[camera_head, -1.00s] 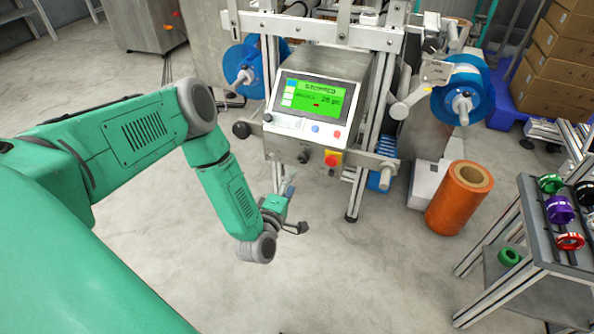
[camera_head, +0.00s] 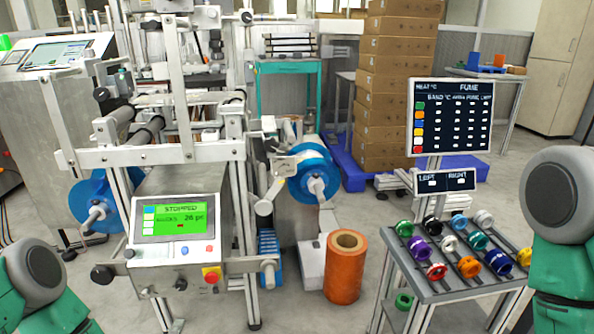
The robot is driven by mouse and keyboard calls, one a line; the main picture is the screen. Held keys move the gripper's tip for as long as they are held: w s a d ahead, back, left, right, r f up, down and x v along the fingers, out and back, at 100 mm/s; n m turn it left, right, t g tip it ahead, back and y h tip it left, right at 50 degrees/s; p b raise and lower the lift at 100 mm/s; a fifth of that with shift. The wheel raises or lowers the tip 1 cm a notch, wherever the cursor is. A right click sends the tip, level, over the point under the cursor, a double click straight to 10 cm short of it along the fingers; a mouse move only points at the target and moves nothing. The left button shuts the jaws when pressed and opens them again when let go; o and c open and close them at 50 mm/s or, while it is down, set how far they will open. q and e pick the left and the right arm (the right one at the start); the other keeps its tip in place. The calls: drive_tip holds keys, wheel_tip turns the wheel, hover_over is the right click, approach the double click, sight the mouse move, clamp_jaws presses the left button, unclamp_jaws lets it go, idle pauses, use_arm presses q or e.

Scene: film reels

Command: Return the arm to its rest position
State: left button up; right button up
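A green and grey part of my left arm (camera_head: 40,285) shows at the lower left corner. A like part of my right arm (camera_head: 565,225) shows at the right edge. Neither gripper is in view, so I cannot see their fingers or anything they might hold. The packing machine's control panel (camera_head: 180,220) has a green screen reading STOPPED and stands between the arms, left of centre. Blue film reels sit on the machine's left side (camera_head: 92,210) and right side (camera_head: 314,178).
An orange film roll (camera_head: 345,275) stands on the floor. A grey cart (camera_head: 445,290) to its right holds several coloured rings, near my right arm. A dark sign board (camera_head: 452,117) stands behind it. Stacked cartons (camera_head: 390,100) sit on a blue pallet. Floor between the roll and cart is clear.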

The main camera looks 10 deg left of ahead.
use_arm(q)
drive_tip(key=s+d+f+m+g+h, duration=0.3)
drive_tip(key=s+d+m+g+h, duration=0.15)
drive_tip(key=d+m, duration=0.35)
drive_tip(key=s+m+g, duration=0.8)
drive_tip(key=s, duration=0.7)
drive_tip(key=s+a+r+m+g+y, duration=0.2)
drive_tip(key=s+a+m+g, duration=0.1)
drive_tip(key=s, duration=0.4)
wheel_tip(320, 180, up, 16)
drive_tip(key=p, duration=1.5)
drive_tip(key=shift+s+a+f, duration=0.25)
drive_tip(key=shift+s+a, duration=0.05)
drive_tip(key=shift+a, duration=0.1)
drive_tip(key=shift+g, duration=0.25)
